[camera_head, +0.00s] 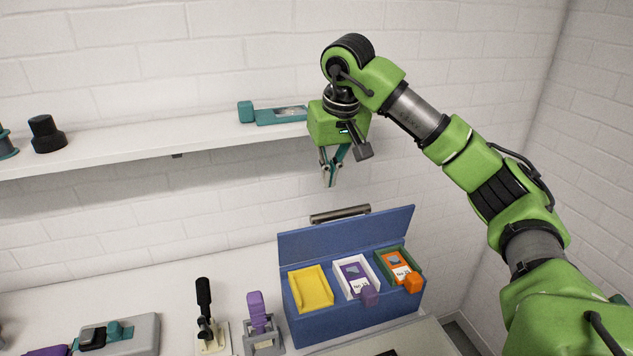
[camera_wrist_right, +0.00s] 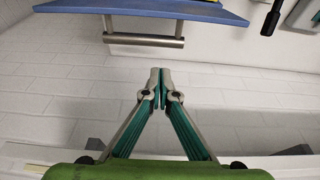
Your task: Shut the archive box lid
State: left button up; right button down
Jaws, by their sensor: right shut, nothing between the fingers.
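The blue archive box (camera_head: 345,325) stands on the counter against the wall. Its lid (camera_head: 345,236) is open and stands up at the back, with a metal bar handle (camera_head: 340,213) along its upper edge. In the right wrist view the lid (camera_wrist_right: 150,10) and its handle (camera_wrist_right: 144,40) lie at the top, apart from the fingertips. My right gripper (camera_head: 329,184) hangs above the lid, near the shelf; it is shut and empty. It also shows in the right wrist view (camera_wrist_right: 160,75). My left gripper is out of view.
The box holds a yellow tray (camera_head: 311,288), a white tray with a purple piece (camera_head: 357,280) and a green tray with an orange piece (camera_head: 399,270). A shelf (camera_head: 140,147) runs along the wall left of my right gripper, bearing a teal object (camera_head: 272,114). Lever tools (camera_head: 205,315) stand left of the box.

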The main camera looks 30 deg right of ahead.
aim_at(344, 226)
jog(key=x, duration=0.1)
jog(key=p+x, duration=0.1)
jog(key=x, duration=0.2)
jog(key=shift+s+f, duration=0.15)
jog(key=shift+s, duration=0.15)
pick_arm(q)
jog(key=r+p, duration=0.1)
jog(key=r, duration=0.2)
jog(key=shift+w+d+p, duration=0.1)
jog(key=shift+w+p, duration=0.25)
pick_arm(e)
jog(key=x, duration=0.4)
jog(key=shift+w+f, duration=0.25)
jog(key=shift+f, duration=0.1)
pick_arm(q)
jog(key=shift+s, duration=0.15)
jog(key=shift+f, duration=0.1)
